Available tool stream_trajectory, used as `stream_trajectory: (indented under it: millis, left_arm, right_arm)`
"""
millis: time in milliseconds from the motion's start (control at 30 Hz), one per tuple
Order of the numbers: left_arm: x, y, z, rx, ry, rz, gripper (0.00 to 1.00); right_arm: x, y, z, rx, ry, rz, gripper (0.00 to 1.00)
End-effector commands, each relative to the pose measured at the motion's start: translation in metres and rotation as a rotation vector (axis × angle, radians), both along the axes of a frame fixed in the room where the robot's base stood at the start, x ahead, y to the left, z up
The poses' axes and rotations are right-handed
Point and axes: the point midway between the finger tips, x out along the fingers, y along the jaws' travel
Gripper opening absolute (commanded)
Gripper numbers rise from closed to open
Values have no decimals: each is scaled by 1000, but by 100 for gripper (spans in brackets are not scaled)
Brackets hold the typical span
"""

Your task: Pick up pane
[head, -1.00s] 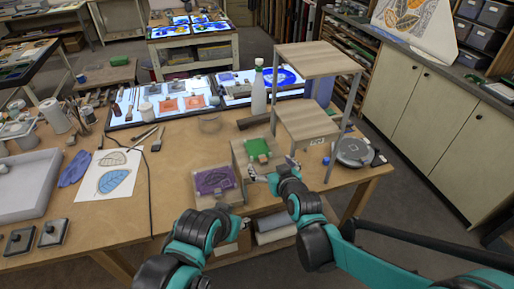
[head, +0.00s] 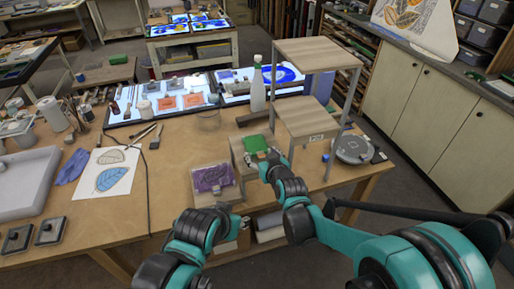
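A green pane (head: 256,144) lies on a low wooden stand (head: 238,155) near the middle of the table. A purple pane (head: 212,179) with a leaf-like pattern rests on another wooden stand (head: 228,194) in front of it to the left. My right gripper (head: 257,161) is at the front edge of the green pane; whether its fingers touch or grip it is too small to tell. My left gripper (head: 240,219) is low at the table's front edge, just below the purple pane's stand, small and partly hidden by its own arm. Orange panes (head: 167,103) lie on the light panel behind.
A two-level wooden shelf (head: 306,118) stands right of the green pane, close to my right arm. A round grey device (head: 352,150) sits at the right. The table left of the purple pane has free room.

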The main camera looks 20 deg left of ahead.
Motion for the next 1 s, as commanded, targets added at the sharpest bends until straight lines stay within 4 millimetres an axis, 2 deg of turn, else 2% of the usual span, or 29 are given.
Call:
stream_trajectory:
  millis: [333, 467, 733, 867, 1000]
  left_arm:
    - [0, 0, 1, 0, 0, 0, 40]
    - [0, 0, 7, 0, 0, 0, 40]
    - [0, 0, 19, 0, 0, 0, 40]
    - [0, 0, 22, 0, 0, 0, 40]
    - [0, 0, 22, 0, 0, 0, 40]
  right_arm:
    - [0, 0, 5, -1, 1, 0, 39]
    - [0, -1, 25, -1, 1, 0, 39]
    - [-1, -1, 80, -1, 1, 0, 39]
    - [0, 0, 95, -1, 1, 0, 39]
    - [0, 0, 100, -1, 1, 0, 39]
